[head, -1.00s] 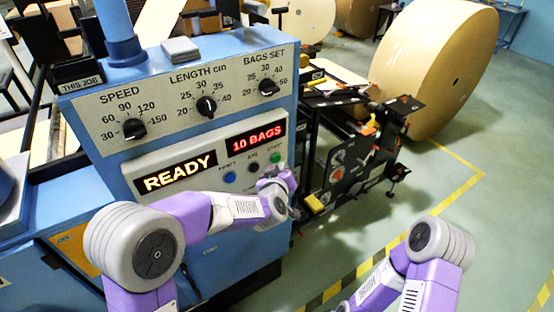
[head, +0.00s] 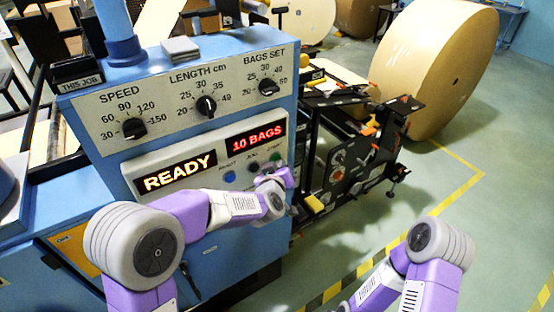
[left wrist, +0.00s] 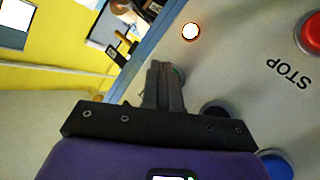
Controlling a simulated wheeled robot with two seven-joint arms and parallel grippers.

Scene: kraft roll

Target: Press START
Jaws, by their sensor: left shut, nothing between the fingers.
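The START button (head: 276,157) is at the right of the button row on the blue machine's front panel. In the left wrist view a sliver of the green button (left wrist: 180,73) shows behind my fingertips. My left gripper (left wrist: 161,68) is shut and empty, with its tips at the button and covering most of it. I cannot tell whether they touch. In the head view the left gripper (head: 286,177) is just below the START button. My right gripper is out of view; only its arm shows.
The black JOG button (left wrist: 215,108) and blue button (left wrist: 273,164) are close beside my gripper. The red STOP button (left wrist: 311,32) and a lit lamp (left wrist: 190,32) are on the same panel. The displays read READY (head: 175,178) and 10 BAGS (head: 257,136). A large paper roll (head: 430,65) stands behind.

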